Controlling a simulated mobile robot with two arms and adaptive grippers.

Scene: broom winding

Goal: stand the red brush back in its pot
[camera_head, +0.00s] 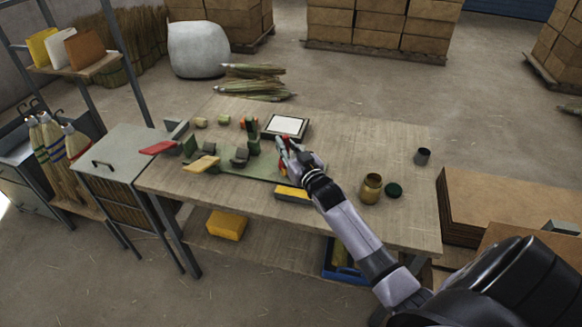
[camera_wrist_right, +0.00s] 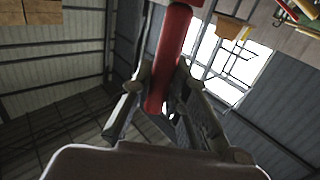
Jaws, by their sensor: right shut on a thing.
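My right gripper (camera_head: 297,156) is over the middle of the workbench, shut on the red brush. In the right wrist view the red brush handle (camera_wrist_right: 170,57) is clamped between the two fingers (camera_wrist_right: 160,98) and runs up out of the frame. Its bristle end cannot be made out. An open brass-coloured pot (camera_head: 371,188) stands upright on the bench, right of my gripper, with a dark green lid (camera_head: 393,190) beside it. A small dark grey cup (camera_head: 422,156) stands farther back on the right. I cannot tell which one is the brush's pot. My left gripper is out of view.
The wooden workbench (camera_head: 330,125) has a tool fixture (camera_head: 252,135), a framed white pad (camera_head: 286,126) and a yellow-and-grey block (camera_head: 292,193) near my gripper. A red-handled item (camera_head: 157,147) lies at the left. The bench's back right is mostly clear. Cardboard sheets (camera_head: 500,195) are stacked right of it.

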